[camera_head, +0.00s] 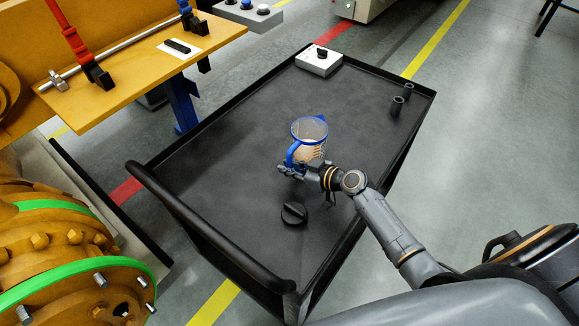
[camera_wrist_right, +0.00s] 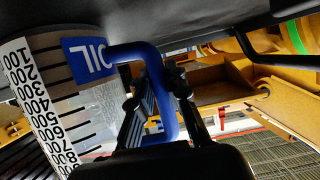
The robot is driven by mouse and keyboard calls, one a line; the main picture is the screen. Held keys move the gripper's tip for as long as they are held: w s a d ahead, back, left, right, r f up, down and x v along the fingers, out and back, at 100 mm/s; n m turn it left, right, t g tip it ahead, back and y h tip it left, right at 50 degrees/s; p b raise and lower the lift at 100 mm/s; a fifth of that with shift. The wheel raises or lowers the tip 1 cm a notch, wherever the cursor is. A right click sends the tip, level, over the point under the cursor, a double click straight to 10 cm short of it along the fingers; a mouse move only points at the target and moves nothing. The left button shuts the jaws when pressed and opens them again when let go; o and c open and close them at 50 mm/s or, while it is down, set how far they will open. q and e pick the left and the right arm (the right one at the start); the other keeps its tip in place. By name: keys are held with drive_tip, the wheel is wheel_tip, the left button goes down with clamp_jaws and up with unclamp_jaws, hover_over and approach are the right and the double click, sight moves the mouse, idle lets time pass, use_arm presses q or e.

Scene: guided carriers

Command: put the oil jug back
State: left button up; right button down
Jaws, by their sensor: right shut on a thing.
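The oil jug (camera_head: 312,130) is a clear measuring jug with a blue rim, a blue handle and pale contents. In the head view it is upright over the middle of the black cart (camera_head: 230,160). I cannot tell whether its base touches the cart top. My right gripper (camera_head: 298,170) is at its near side, shut on the handle. The blue handle (camera_wrist_right: 160,85) runs between the fingers of my right gripper (camera_wrist_right: 162,108). My left gripper is not in view.
On the cart, a black round piece with a grip (camera_head: 294,213) lies near the jug. A white box with a black knob (camera_head: 319,60) and two dark cylinders (camera_head: 402,98) stand toward the far end. A yellow bench (camera_head: 150,70) and an orange machine (camera_head: 60,250) are left.

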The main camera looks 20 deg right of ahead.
drive_tip(key=c, duration=1.3)
unclamp_jaws()
drive_tip(key=shift+r+p, duration=0.15)
drive_tip(key=shift+p, duration=0.15)
drive_tip(key=shift+s+d, duration=0.2)
drive_tip(key=shift+s, duration=0.05)
drive_tip(key=shift+b+v, duration=1.4)
drive_tip(key=shift+v, duration=4.3)
drive_tip(key=shift+s, duration=0.15)
